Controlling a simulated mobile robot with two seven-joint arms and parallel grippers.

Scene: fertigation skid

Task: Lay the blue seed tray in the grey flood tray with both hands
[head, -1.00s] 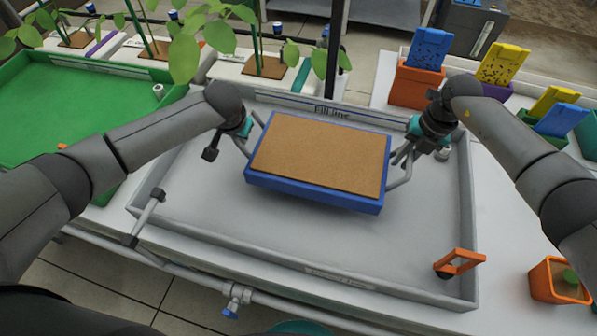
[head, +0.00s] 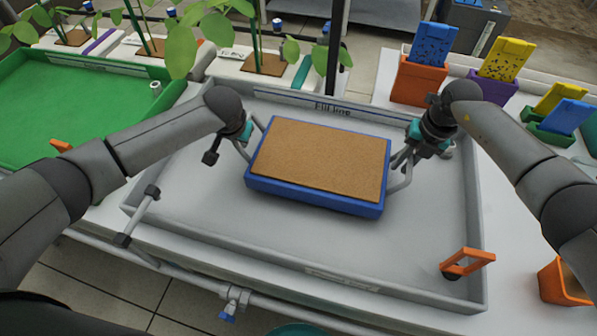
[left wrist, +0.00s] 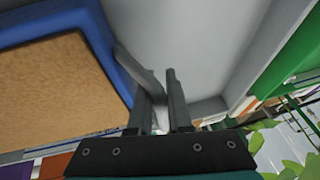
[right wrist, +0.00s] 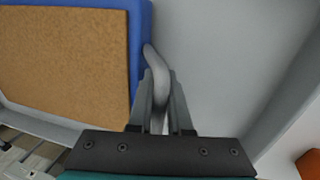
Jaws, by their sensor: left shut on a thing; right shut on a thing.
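The blue seed tray (head: 315,194), filled with brown growing medium (head: 320,158), is over the middle of the grey flood tray (head: 470,220), inside its walls as seen from the head. I cannot tell whether it touches the floor. My left gripper (head: 248,150) is shut on the grey handle at the seed tray's left end; the handle shows between the fingers in the left wrist view (left wrist: 160,100). My right gripper (head: 402,165) is shut on the handle at the right end, also seen in the right wrist view (right wrist: 161,100). The seed tray looks roughly level.
An orange bracket (head: 466,262) stands at the flood tray's front right corner. A green tray (head: 80,105) is on the left, leafy plants (head: 255,40) at the back. Orange, purple and green pots with coloured cards (head: 432,48) stand back right.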

